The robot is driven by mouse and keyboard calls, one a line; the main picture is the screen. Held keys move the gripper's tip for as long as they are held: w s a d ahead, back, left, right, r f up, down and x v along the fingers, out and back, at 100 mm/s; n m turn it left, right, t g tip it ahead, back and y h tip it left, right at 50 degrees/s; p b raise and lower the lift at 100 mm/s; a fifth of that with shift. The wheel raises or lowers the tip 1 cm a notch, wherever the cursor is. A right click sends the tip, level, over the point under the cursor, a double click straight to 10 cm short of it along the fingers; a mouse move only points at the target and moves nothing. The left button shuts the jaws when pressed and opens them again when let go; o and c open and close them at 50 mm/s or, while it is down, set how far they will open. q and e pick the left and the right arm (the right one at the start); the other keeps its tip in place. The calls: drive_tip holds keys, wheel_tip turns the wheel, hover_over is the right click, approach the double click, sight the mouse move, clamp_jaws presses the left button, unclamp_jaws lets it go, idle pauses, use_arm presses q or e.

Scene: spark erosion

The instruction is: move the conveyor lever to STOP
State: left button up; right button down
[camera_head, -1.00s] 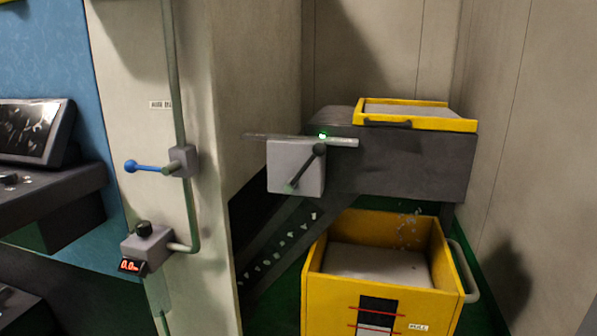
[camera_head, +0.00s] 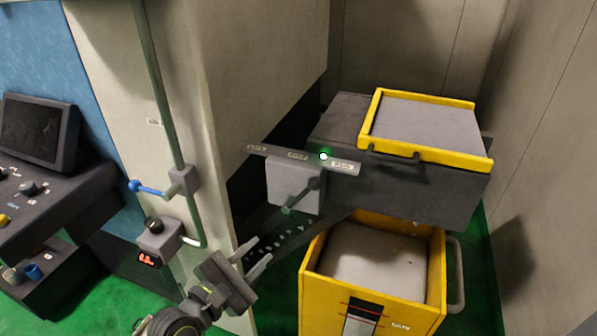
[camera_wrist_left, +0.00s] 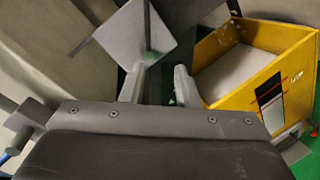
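A label plate (camera_head: 300,158) above has several labels too small to read, and a lit green lamp (camera_head: 323,156). My left gripper (camera_head: 254,257) is open and empty, below and left of the lever, apart from it. In the left wrist view, the open fingers (camera_wrist_left: 158,84) point toward the grey box (camera_wrist_left: 125,38) with the lever rod (camera_wrist_left: 147,28) before it. My right gripper is not in view.
A yellow bin (camera_head: 312,294) stands below the conveyor housing (camera_head: 450,195), right of my gripper. A yellow tray (camera_head: 480,160) sits on top. Left are a pipe (camera_head: 165,110), a blue-handled valve (camera_head: 150,190) and a control box (camera_head: 160,240). Green floor lies around.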

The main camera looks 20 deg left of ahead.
sight(301, 196)
use_arm(q)
drive_tip(key=shift+n+t, duration=0.3)
drive_tip(key=shift+n, duration=0.3)
drive_tip(key=r+p+x, duration=0.1)
drive_tip(key=x, duration=0.4)
drive_tip(key=r+p+x, duration=0.1)
drive_tip(key=x, duration=0.5)
drive_tip(key=p+x, duration=0.1)
drive_tip(key=x, duration=0.5)
drive_tip(key=shift+w+r, duration=0.3)
drive_tip(key=shift+r, duration=0.1)
drive_tip(key=shift+c, duration=0.3)
clamp_jaws()
